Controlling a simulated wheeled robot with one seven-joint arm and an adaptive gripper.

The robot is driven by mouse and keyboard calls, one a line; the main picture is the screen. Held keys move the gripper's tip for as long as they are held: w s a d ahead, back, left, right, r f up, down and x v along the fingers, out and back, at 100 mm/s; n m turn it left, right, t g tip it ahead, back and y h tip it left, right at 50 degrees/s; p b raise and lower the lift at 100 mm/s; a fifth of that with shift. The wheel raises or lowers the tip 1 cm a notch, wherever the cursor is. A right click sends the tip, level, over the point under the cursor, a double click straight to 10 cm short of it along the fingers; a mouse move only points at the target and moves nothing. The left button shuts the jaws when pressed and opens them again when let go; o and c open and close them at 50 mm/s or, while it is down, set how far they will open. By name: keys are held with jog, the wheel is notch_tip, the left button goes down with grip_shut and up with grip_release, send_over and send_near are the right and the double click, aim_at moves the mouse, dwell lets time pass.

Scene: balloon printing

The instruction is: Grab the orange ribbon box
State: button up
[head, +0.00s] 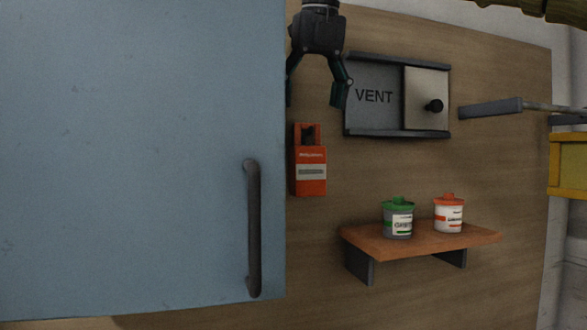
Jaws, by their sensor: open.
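The orange ribbon box (311,172) is on the wooden wall panel, just right of the blue door. It is an upright orange box with a pale label and a dark opening framed by a raised top. My gripper (318,96) hangs from the top of the head view with its two fingers spread and pointing down. It is open and empty, and in the picture it is above the box. I cannot tell how far it is from the wall.
A blue door (130,150) with a dark handle (253,228) fills the left. A VENT panel (374,120) with a sliding plate (420,95) is to the right. A wooden shelf (375,246) holds a green-lidded jar (398,220) and an orange-lidded jar (448,215). A yellow bin (568,165) is far right.

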aim_at(309, 129)
jog(key=p+x, duration=0.1)
jog(key=x, duration=0.3)
jog(key=shift+w+d+f, duration=0.15)
jog(key=shift+w+a+f, duration=0.15)
jog(key=shift+a+f, duration=0.1)
jog(key=shift+f, duration=0.35)
jog(key=p+x, duration=0.2)
jog(key=x, duration=0.1)
jog(key=shift+w+d+f+p, duration=0.1)
jog(key=shift+d+f+p, duration=0.1)
jog(key=shift+f+p, duration=0.15)
jog(key=shift+w+a+f, duration=0.15)
jog(key=shift+a+f, duration=0.05)
jog(key=shift+f, duration=0.4)
jog(key=shift+c, duration=0.4)
jog(key=c, duration=1)
jog(key=shift+c, duration=0.5)
jog(key=shift+d+r, duration=0.1)
jog(key=shift+r, duration=0.05)
